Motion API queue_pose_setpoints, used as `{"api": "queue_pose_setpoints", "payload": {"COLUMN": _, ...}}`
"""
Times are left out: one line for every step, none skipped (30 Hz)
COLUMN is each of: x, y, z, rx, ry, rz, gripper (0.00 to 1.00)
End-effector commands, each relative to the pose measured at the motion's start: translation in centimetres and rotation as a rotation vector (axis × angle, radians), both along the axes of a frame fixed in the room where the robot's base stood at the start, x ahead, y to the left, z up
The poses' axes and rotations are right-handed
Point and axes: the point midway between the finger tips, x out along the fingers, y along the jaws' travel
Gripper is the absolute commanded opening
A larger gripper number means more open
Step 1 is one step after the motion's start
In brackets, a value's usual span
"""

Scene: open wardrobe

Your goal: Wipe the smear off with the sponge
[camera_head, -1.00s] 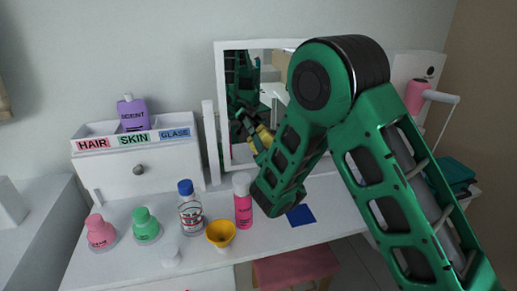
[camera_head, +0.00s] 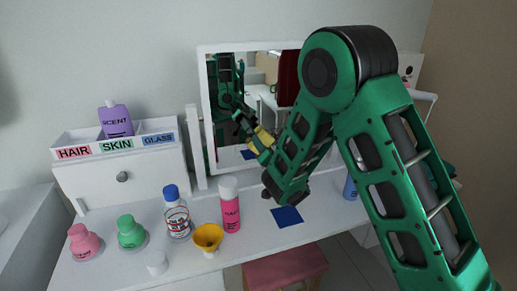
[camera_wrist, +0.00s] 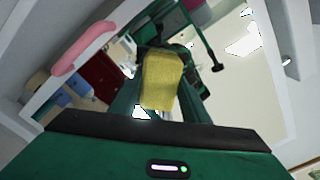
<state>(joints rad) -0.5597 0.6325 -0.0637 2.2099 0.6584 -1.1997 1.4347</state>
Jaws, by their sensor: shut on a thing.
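My gripper (camera_wrist: 160,103) is shut on the yellow sponge (camera_wrist: 163,76), which sticks out ahead of the fingers toward the mirror (camera_wrist: 238,90) in the wrist view. In the head view the mirror (camera_head: 222,150) stands in a white frame on the table and reflects my arm and some yellow. My wrist covers part of the mirror's lower right there, and I cannot tell whether the sponge touches the glass. Whitish patches (camera_wrist: 245,46) show on the mirror side in the wrist view; I cannot tell smear from reflection.
On the white table are a pink-labelled bottle (camera_head: 230,207), a yellow funnel-like cup (camera_head: 208,236), a blue-capped bottle (camera_head: 176,213), green (camera_head: 131,232) and pink (camera_head: 83,242) bottles, and a blue square (camera_head: 286,217). A labelled organiser (camera_head: 122,179) stands left. A pink rounded shape (camera_wrist: 82,48) lies along the frame.

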Motion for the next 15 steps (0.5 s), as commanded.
{"api": "queue_pose_setpoints", "payload": {"x": 0.4, "y": -1.1, "z": 0.1, "rx": -0.002, "ry": -0.002, "rz": -0.013, "gripper": 0.24}}
{"api": "queue_pose_setpoints", "payload": {"x": 0.4, "y": -1.3, "z": 0.1, "rx": -0.003, "ry": -0.003, "rz": -0.013, "gripper": 0.24}}
{"api": "queue_pose_setpoints", "payload": {"x": 0.5, "y": -1.6, "z": 0.1, "rx": -0.003, "ry": -0.002, "rz": -0.013, "gripper": 0.24}}
{"api": "queue_pose_setpoints", "payload": {"x": 0.6, "y": -1.9, "z": 0.2, "rx": -0.003, "ry": -0.003, "rz": -0.014, "gripper": 0.24}}
{"api": "queue_pose_setpoints", "payload": {"x": 0.6, "y": -2.1, "z": 0.2, "rx": -0.003, "ry": -0.003, "rz": -0.014, "gripper": 0.24}}
{"api": "queue_pose_setpoints", "payload": {"x": 0.7, "y": -2.4, "z": 0.1, "rx": -0.002, "ry": -0.002, "rz": -0.013, "gripper": 0.24}}
{"api": "queue_pose_setpoints", "payload": {"x": 0.7, "y": -2.6, "z": 0.1, "rx": -0.002, "ry": -0.002, "rz": -0.013, "gripper": 0.24}}
{"api": "queue_pose_setpoints", "payload": {"x": 0.7, "y": -2.8, "z": 0.1, "rx": -0.003, "ry": -0.003, "rz": -0.011, "gripper": 0.24}}
{"api": "queue_pose_setpoints", "payload": {"x": 0.7, "y": -2.9, "z": 0.1, "rx": -0.002, "ry": -0.003, "rz": -0.011, "gripper": 0.24}}
{"api": "queue_pose_setpoints", "payload": {"x": 0.8, "y": -3.1, "z": 0.1, "rx": -0.002, "ry": -0.002, "rz": -0.010, "gripper": 0.24}}
{"api": "queue_pose_setpoints", "payload": {"x": 0.8, "y": -3.1, "z": 0.1, "rx": -0.002, "ry": -0.003, "rz": -0.009, "gripper": 0.24}}
{"api": "queue_pose_setpoints", "payload": {"x": 0.8, "y": -3.2, "z": 0.1, "rx": -0.002, "ry": -0.002, "rz": -0.008, "gripper": 0.24}}
{"api": "queue_pose_setpoints", "payload": {"x": 0.8, "y": -3.3, "z": 0.1, "rx": -0.001, "ry": -0.003, "rz": -0.008, "gripper": 0.24}}
{"api": "queue_pose_setpoints", "payload": {"x": 0.8, "y": -3.3, "z": 0.1, "rx": -0.002, "ry": -0.003, "rz": -0.008, "gripper": 0.24}}
{"api": "queue_pose_setpoints", "payload": {"x": 0.8, "y": -3.4, "z": 0.1, "rx": -0.002, "ry": -0.002, "rz": -0.007, "gripper": 0.24}}
